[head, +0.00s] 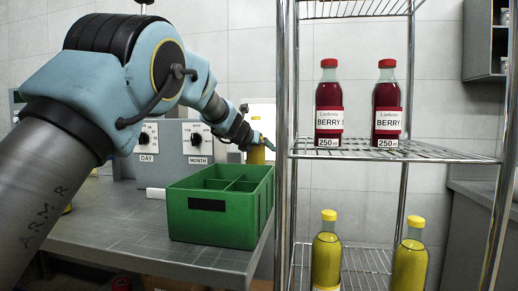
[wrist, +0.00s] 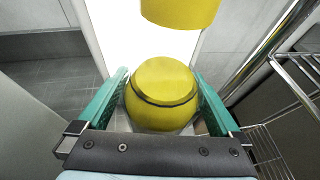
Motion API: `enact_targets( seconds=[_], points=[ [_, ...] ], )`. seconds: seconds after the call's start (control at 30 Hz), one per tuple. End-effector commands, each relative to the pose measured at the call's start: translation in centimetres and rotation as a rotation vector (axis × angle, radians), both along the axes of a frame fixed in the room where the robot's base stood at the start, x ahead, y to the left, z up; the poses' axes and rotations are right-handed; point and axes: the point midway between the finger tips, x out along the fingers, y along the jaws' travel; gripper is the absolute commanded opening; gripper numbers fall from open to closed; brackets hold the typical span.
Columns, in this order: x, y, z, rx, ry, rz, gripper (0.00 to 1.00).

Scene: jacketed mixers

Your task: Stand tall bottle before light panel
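My gripper (wrist: 162,88) has its teal fingers on either side of a yellow bottle (wrist: 163,97), one against each side, with no clear gap. I see the bottle nearly from above; a dark line runs around it. In the head view my gripper (head: 258,143) and the yellow bottle (head: 257,155) are behind the green crate, which hides the bottle's lower part. The bright white light panel (head: 262,116) is just behind them, and it also shows in the wrist view (wrist: 140,45). I cannot tell whether the bottle touches the surface below.
The divided green crate (head: 210,219) stands on the grey bench in front of the bottle. Grey boxes with DAY and MONTH dials (head: 196,140) are to its left. A wire rack (head: 340,150) with red and yellow bottles stands close on the right. Another yellow shape (wrist: 180,12) is cut off above.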

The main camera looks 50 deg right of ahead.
Motion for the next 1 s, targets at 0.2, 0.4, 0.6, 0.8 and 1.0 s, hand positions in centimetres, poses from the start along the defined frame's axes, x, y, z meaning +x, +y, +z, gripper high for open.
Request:
enact_targets(
  seconds=[0.2, 0.4, 0.6, 0.8, 1.0],
  points=[
    [-0.1, 0.2, 0.4, -0.001, 0.000, 0.000, 1.00],
    [-1.1, 2.7, 1.4, -0.003, 0.002, 0.000, 1.00],
    [-2.5, 6.3, 3.1, -0.003, 0.001, 0.001, 1.00],
    [-3.5, 9.1, 4.4, -0.002, 0.000, 0.000, 1.00],
    [-4.0, 10.2, 4.8, 0.000, 0.000, 0.000, 1.00]
  ],
)
